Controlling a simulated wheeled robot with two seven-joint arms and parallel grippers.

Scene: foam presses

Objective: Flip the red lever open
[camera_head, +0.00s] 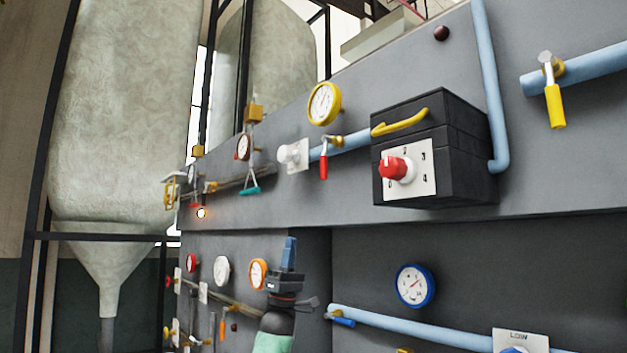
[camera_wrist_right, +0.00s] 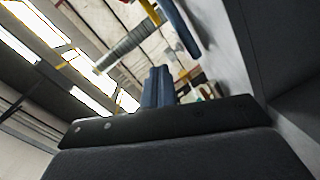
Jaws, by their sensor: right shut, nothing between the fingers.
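The red lever (camera_head: 323,165) hangs downward from a brass valve on the blue pipe, left of the black box on the upper grey panel. My right gripper (camera_head: 289,249) is below and a little left of the lever in the head view, fingers pointing up, apart from it. Its blue fingers are together and empty. They also show closed in the right wrist view (camera_wrist_right: 158,85), pointing up toward the ceiling. I cannot say for sure whether the lever shows in the right wrist view. My left gripper is in neither view.
The black box (camera_head: 470,140) with a yellow handle (camera_head: 400,122) and a red knob (camera_head: 393,167) stands out from the panel. A white knob (camera_head: 292,154) and a yellow-rimmed gauge (camera_head: 324,103) are close to the lever. A yellow lever (camera_head: 554,105) hangs at the right.

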